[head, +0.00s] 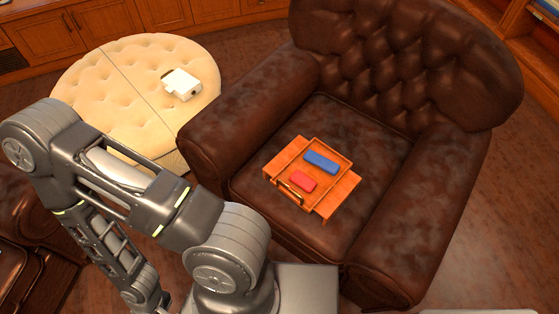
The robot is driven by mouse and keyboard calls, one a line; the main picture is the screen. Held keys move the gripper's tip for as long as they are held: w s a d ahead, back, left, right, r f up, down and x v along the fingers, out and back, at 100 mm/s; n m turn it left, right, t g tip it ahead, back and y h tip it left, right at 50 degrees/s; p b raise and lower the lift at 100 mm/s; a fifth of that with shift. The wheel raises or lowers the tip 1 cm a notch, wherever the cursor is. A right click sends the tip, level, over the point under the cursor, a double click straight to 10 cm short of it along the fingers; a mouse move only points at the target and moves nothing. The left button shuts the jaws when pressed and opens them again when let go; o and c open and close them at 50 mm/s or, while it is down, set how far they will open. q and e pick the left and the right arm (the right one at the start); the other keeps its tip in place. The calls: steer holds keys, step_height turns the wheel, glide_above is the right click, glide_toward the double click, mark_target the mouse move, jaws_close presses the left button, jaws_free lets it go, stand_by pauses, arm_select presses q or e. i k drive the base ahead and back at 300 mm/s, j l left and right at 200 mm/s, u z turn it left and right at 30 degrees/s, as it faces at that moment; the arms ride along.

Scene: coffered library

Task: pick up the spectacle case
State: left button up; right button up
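A long blue object (321,161) and a smaller red object (303,181) lie in an orange-brown wooden tray (345,164) on the armchair seat. Either could be the spectacle case; at this size I cannot tell which. Both are uncovered and lie apart from each other. My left arm comes in at the lower left, bends at the elbow and runs down to the bottom edge, where its end is cut off, so I do not see the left gripper's fingers. My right arm and gripper are not in view.
The tray rests on an orange board (343,192) on the brown leather armchair (260,190), between high armrests and a tufted back. A round cream ottoman (110,75) with a white boxy object (183,84) stands at upper left. Wooden cabinets (120,18) line the back.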

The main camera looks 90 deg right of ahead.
mark_target(320, 162)
steer(key=z, duration=3.8)
steer(key=k+z, duration=0.15)
steer(key=z, duration=0.3)
steer(key=k+z, duration=0.1)
steer(key=z, duration=0.35)
steer(key=i+j, duration=0.4)
